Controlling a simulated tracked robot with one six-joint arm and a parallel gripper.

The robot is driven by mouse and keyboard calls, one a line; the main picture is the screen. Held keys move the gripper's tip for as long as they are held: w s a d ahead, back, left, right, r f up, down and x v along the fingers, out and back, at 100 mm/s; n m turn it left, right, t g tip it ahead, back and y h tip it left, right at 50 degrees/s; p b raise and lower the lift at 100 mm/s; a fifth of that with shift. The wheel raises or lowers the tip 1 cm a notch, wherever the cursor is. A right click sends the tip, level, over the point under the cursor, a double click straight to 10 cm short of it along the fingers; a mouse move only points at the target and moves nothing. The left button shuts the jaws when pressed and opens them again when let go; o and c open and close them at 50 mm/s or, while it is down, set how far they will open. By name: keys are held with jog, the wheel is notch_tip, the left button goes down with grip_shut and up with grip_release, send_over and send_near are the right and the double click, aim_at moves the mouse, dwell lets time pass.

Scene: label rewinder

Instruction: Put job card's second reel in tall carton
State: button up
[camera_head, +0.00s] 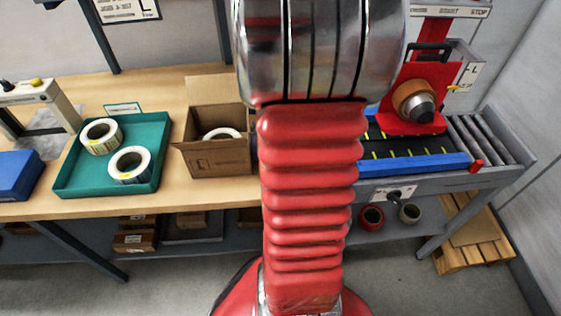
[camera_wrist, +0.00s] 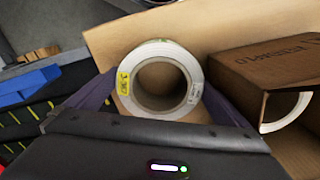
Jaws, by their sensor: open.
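Two reels (camera_head: 100,136) (camera_head: 129,164) lie in a green tray (camera_head: 160,150). My arm hides the gripper there.
A roller and belt conveyor with a blue rail (camera_head: 420,165) and red unwinder (camera_head: 418,100) stands right of my arm. A blue bin (camera_head: 18,174) and a pale machine (camera_head: 30,93) are at the left. Bare bench (camera_head: 190,203) runs along the front edge.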

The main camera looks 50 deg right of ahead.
jog(key=shift+c, duration=0.4)
jog(key=c, duration=1.1)
jog(key=shift+r, duration=0.1)
notch_tip(320, 180, up, 18)
jog(key=shift+f, duration=0.1)
dwell(0.4)
